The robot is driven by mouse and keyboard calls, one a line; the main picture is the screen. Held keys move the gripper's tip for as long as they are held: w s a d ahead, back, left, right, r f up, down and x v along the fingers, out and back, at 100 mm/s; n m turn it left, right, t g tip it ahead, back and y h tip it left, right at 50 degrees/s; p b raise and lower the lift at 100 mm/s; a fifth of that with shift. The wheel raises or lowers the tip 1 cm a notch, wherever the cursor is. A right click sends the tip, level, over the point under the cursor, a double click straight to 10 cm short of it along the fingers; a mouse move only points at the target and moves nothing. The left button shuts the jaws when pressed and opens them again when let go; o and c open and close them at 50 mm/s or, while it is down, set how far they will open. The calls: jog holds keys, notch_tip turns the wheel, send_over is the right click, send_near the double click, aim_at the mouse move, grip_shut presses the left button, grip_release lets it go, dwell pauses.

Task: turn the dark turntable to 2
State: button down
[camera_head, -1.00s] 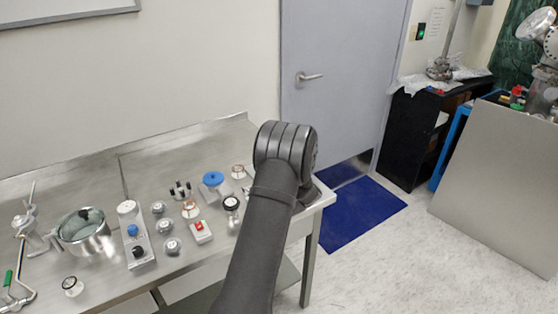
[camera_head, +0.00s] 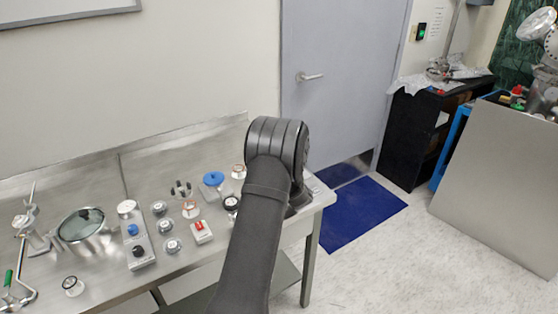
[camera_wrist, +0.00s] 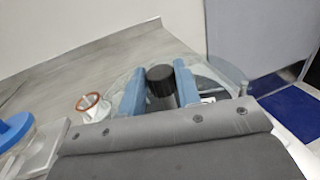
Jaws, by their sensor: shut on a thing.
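In the wrist view, my gripper (camera_wrist: 158,90) has its two blue fingers on either side of a black upright cylinder (camera_wrist: 160,76), closed on it. The cylinder seems to be the grip of the dark turntable, with a clear round disc (camera_wrist: 232,72) spreading out behind and beside the fingers. The numbers on the turntable cannot be read, and much of it is hidden by the fingers and my grey gripper body. In the head view, my arm hides the gripper and the turntable.
An orange-rimmed glass jar (camera_wrist: 93,106) stands just left of the fingers, and a blue round knob (camera_wrist: 12,130) is further left. In the head view, a red-switch box (camera_head: 201,231), a black-and-blue knob panel (camera_head: 138,246) and a pot (camera_head: 84,234) stand on the metal bench.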

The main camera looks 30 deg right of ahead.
jog(key=c, duration=1.1)
grip_release()
jog(key=shift+o, duration=0.2)
jog(key=v, duration=1.7)
jog(key=shift+s, duration=0.2)
